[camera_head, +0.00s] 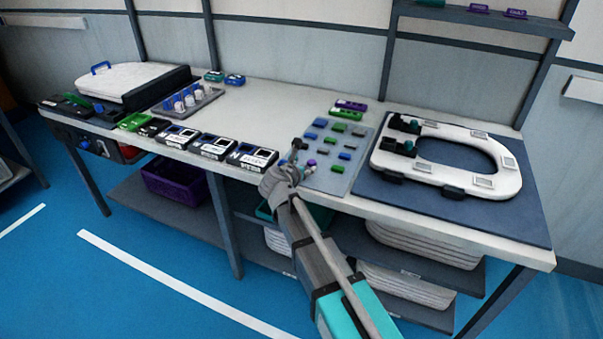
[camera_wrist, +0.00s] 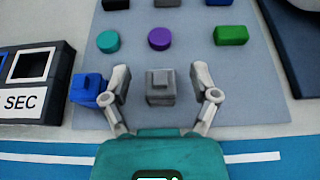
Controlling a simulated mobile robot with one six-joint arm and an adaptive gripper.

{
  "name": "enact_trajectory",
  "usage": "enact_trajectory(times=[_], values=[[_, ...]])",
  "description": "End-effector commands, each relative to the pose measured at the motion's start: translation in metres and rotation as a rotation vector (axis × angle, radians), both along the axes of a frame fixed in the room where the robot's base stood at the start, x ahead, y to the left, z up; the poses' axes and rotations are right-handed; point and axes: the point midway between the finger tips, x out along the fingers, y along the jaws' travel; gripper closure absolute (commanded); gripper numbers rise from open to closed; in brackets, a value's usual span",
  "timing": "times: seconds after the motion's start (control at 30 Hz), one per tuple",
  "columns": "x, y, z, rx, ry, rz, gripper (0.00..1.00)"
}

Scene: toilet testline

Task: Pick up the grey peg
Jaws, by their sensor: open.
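The grey peg (camera_wrist: 160,87) is a squarish block with a smaller raised top. In the wrist view it stands near the front edge of the grey board (camera_wrist: 245,85). My gripper (camera_wrist: 162,92) is open, with one finger on each side of the peg and a gap visible on both sides. In the head view my gripper (camera_head: 297,160) is over the front left part of the board (camera_head: 340,182), and the peg is hidden or too small to tell there. A blue peg (camera_wrist: 88,90) stands just left of my left finger.
Behind the grey peg are a teal round peg (camera_wrist: 108,41), a purple round peg (camera_wrist: 160,39) and a green block (camera_wrist: 231,35). A black-framed box marked SEC (camera_wrist: 35,82) lies at the left. A toilet seat (camera_head: 460,180) lies on a dark mat (camera_head: 500,222) to the right.

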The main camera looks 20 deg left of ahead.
Motion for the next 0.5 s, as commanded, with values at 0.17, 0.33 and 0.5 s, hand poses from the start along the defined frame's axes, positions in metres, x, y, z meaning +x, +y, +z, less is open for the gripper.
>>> enact_trajectory(times=[0.17, 0.33, 0.5], values=[[-0.0001, 0.0, 0.0, 0.0, 0.0, 0.0, 0.23], [-0.0001, 0.0001, 0.0, 0.0, 0.0, 0.0, 0.47], [-0.0002, 0.0001, 0.0001, 0.0, 0.0, 0.0, 0.79]])
